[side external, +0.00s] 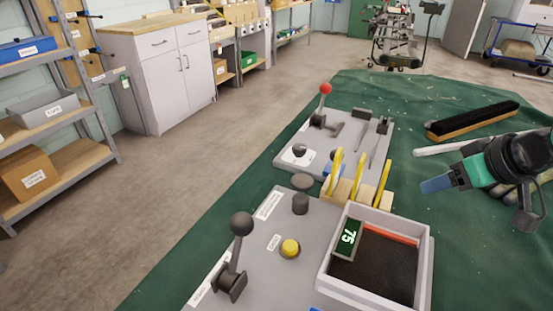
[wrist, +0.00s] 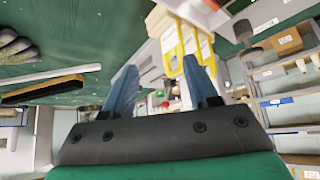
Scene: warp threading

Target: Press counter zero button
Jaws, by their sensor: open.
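A counter display (side external: 347,238) with lit digits that look like 75 sits in a pale open box (side external: 427,265) on the grey panel. A yellow round button (side external: 290,248) stands on the panel left of the box, beside a small label (side external: 273,242) too small to read surely. My gripper (side external: 438,184), with blue fingers, is at the right, above the green cloth, well apart from the button. In the wrist view, the fingers (wrist: 160,88) are spread with nothing held between them. I cannot make out the yellow button in that view.
A black-knobbed lever (side external: 242,224) stands left of the button. Yellow hoops (side external: 358,178) rise behind the box, and a red-knobbed lever (side external: 325,90) stands farther back. A black brush (side external: 472,120) and a pale rod (side external: 440,150) lie on the cloth at right.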

